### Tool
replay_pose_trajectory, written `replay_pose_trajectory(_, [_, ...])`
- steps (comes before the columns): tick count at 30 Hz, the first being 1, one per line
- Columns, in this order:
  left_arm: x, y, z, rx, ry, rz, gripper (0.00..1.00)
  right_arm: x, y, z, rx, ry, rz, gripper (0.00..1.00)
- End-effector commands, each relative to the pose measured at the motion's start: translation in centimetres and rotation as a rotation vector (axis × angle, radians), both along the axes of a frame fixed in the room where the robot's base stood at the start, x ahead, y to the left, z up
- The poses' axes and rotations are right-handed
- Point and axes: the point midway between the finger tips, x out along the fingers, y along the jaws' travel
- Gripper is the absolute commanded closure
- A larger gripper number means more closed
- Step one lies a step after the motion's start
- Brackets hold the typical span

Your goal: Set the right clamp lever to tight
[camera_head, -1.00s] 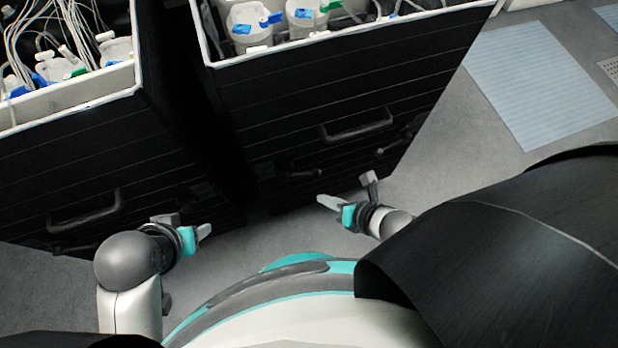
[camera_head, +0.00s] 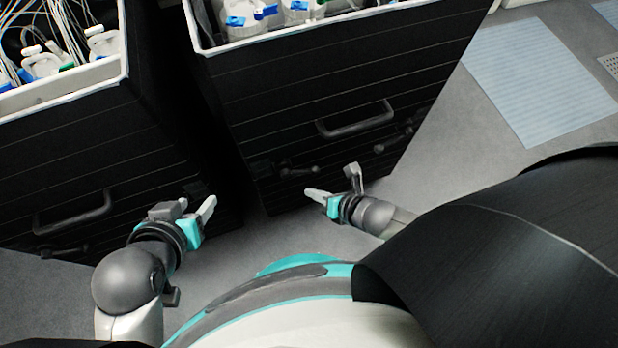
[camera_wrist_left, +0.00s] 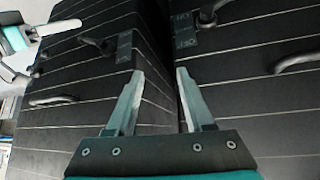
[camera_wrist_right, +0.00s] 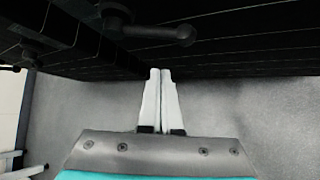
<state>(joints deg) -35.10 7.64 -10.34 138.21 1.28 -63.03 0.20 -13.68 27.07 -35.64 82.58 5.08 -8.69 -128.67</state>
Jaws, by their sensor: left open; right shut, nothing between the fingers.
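The middle black cabinet (camera_head: 340,90) carries two dark clamp levers below its handle. The right lever (camera_head: 392,142) sits near its right edge, and the left lever (camera_head: 300,171) sits near its lower left corner. My left gripper (camera_head: 205,215) is open and empty, before the gap between cabinets.
A second black cabinet (camera_head: 60,150) stands at the left, with a handle (camera_head: 72,216) and its own lever (camera_head: 62,253). The middle cabinet's handle (camera_head: 355,122) lies above its levers. Both cabinets hold bottles and tubing. Grey floor (camera_head: 440,165) is free at the right.

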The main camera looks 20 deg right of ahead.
Motion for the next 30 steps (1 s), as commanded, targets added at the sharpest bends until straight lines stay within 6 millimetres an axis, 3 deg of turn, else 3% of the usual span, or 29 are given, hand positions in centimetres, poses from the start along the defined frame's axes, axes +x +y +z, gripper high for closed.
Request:
replay_pose_trajectory(15, [2.1, -3.6, 0.0, -0.133, -0.263, -0.038, 0.48, 1.7, 1.0, -1.9, 0.001, -0.001, -0.001, 1.0])
replay_pose_trajectory(30, [2.5, -6.3, 1.3, -0.273, -0.51, -0.048, 0.48, 3.2, 2.0, -3.6, 0.0, 0.0, 0.0, 1.0])
